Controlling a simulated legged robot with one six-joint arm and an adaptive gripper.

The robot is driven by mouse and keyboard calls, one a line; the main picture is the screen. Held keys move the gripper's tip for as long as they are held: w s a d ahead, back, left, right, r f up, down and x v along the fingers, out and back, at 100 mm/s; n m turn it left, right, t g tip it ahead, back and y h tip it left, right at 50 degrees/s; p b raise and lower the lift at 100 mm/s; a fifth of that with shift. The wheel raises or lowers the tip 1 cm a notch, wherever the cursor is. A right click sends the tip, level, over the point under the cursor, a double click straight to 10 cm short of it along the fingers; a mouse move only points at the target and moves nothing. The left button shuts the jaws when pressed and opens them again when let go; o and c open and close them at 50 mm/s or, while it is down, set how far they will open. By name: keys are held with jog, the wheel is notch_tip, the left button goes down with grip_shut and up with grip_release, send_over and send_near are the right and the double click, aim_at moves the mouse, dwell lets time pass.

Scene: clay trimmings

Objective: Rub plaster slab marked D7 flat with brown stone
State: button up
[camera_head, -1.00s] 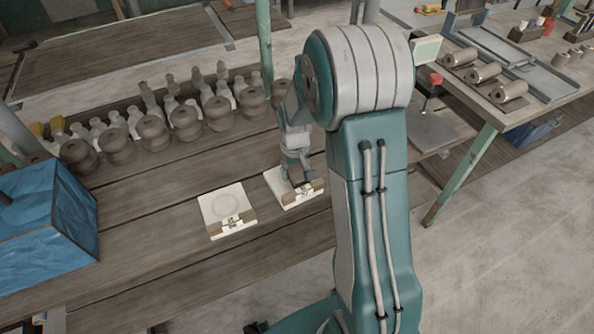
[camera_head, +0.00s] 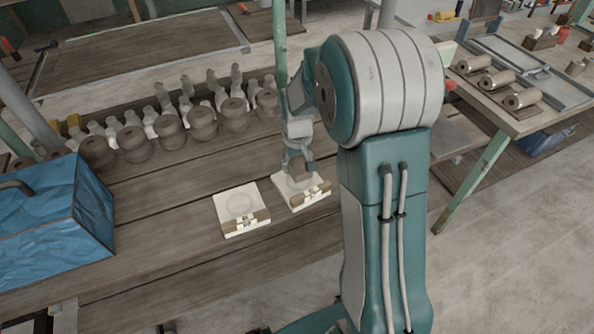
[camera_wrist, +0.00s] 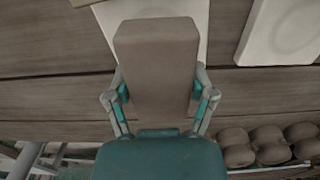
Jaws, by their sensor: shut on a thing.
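My gripper (camera_head: 299,168) is shut on the brown stone (camera_head: 304,173), a block that fills the middle of the wrist view (camera_wrist: 157,65) between my fingers. The stone is over the right white slab (camera_head: 287,189), toward its back; whether it touches the slab I cannot tell. This slab also shows behind the stone in the wrist view (camera_wrist: 108,22). The left white slab (camera_head: 228,207) lies beside it, with a faint ring on its face; it is at the upper right in the wrist view (camera_wrist: 262,45). Both slabs have marked front labels, too small to read surely.
Brown round pots (camera_head: 203,122) and pale figures stand in a row behind the slabs. A blue covered box (camera_head: 60,225) is at the left. The wooden bench is clear in front of the slabs. A side table (camera_head: 515,120) at the right holds several clay cylinders.

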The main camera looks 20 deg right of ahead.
aim_at(292, 162)
jog(key=shift+a+r, duration=0.35)
jog(key=shift+r, duration=0.45)
jog(key=shift+a+r, duration=0.35)
jog(key=shift+r, duration=0.4)
jog(key=shift+d, duration=0.45)
